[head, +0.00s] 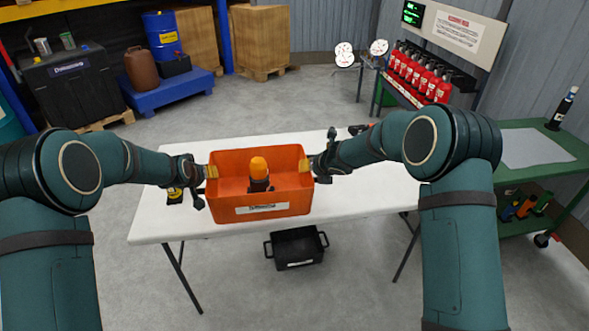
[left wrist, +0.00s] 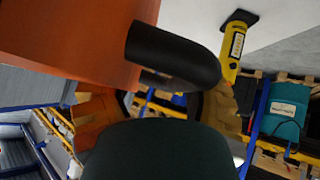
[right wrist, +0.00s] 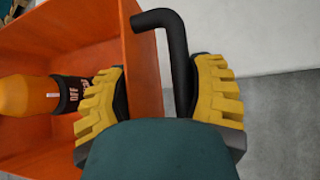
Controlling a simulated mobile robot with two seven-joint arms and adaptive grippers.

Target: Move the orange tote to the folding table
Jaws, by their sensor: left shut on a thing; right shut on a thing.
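The orange tote (head: 262,210) is over the near middle of the white folding table (head: 345,200), roughly level. I cannot tell whether its bottom touches the tabletop. An orange and black bottle (head: 259,172) stands inside it and also shows in the right wrist view (right wrist: 38,95). My left gripper (head: 209,172) is shut on the tote's left side; the left wrist view shows a black handle (left wrist: 172,55) beside the orange wall. My right gripper (head: 307,166) is shut on the right side, its yellow fingers flanking the black handle (right wrist: 178,60) in the right wrist view.
A black handled bin (head: 295,248) is on the floor below. A green workbench (head: 540,150) stands right; red extinguishers (head: 425,80) are behind.

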